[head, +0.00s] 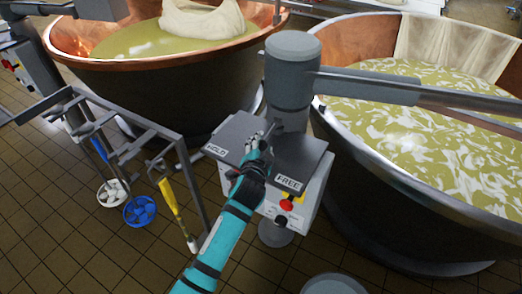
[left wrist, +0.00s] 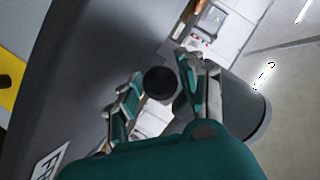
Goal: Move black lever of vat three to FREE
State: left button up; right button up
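The control box (head: 270,158) of the vat on the right has a dark top plate with a HOLD label (head: 216,150) at its left and a FREE label (head: 289,183) at its right. My left gripper (head: 259,143) is over this plate, between the two labels, and largely hides the lever in the head view. In the left wrist view, the lever's round black knob (left wrist: 160,83) is between my open fingers (left wrist: 158,75), with a small gap at the left finger. Contact is unclear. Part of the FREE label (left wrist: 50,162) shows there too. My right gripper is out of view.
A grey column (head: 292,75) with a horizontal arm stands behind the box. The right vat (head: 420,205) holds yellowish liquid with white curd; another copper vat (head: 170,85) stands left. A metal rack (head: 140,125) with hanging tools is left of my arm.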

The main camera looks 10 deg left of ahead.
pick_arm(q)
jog(key=v, duration=1.2)
